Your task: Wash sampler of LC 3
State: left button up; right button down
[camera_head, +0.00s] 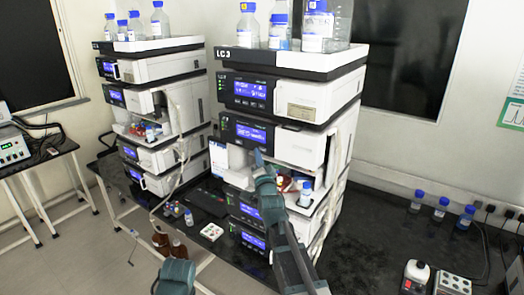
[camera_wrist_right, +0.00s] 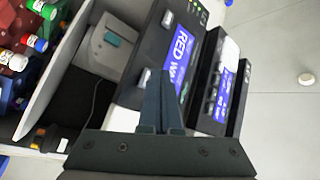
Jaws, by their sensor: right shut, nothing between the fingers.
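The LC 3 stack (camera_head: 287,62), labelled on its top tray, stands right of centre in the head view. Its modules have black fronts with lit blue screens. My right gripper (camera_head: 259,158) is shut and empty, its tip just in front of the module screen (camera_head: 250,132) below the upper screen; I cannot tell if it touches. In the right wrist view the closed fingers (camera_wrist_right: 160,78) point toward a panel with a blue screen (camera_wrist_right: 182,50). Beside it is an open compartment with coloured-cap vials (camera_wrist_right: 36,43). Of my left arm only a link shows at the bottom edge.
A second stack (camera_head: 150,72) stands at left. Bottles (camera_head: 248,24) stand on the LC 3 top tray. Small blue-capped bottles (camera_head: 440,208) and a white-and-grey device (camera_head: 415,275) are on the black bench at right. Brown bottles (camera_head: 170,245) are at the front.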

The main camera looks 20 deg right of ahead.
jog(key=shift+s+a, duration=0.8)
jog(key=shift+a, duration=0.2)
jog(key=shift+s+a, duration=0.75)
jog(key=shift+a, duration=0.2)
jog(key=s+a+f+n+g+y+b, duration=0.3)
jog(key=s+a+f+n+g, duration=0.15)
jog(key=a+f, duration=0.5)
jog(key=s+a+f+n+g+y+b, duration=0.35)
jog(key=a+f+n+g, duration=0.2)
jog(key=f, duration=0.75)
jog(key=s+f+n+g+h+b, duration=0.2)
jog(key=s+f+g, duration=0.3)
jog(key=s, duration=0.8)
jog(key=s+f+n+g+h+b, duration=0.2)
jog(key=s+f+n+g, duration=0.3)
jog(key=s+f, duration=0.5)
jog(key=s+a+h, duration=0.1)
jog(key=s, duration=0.2)
jog(key=shift+f+g+b, duration=0.25)
jog(key=shift+g+b, duration=0.05)
jog(key=shift+g, duration=0.1)
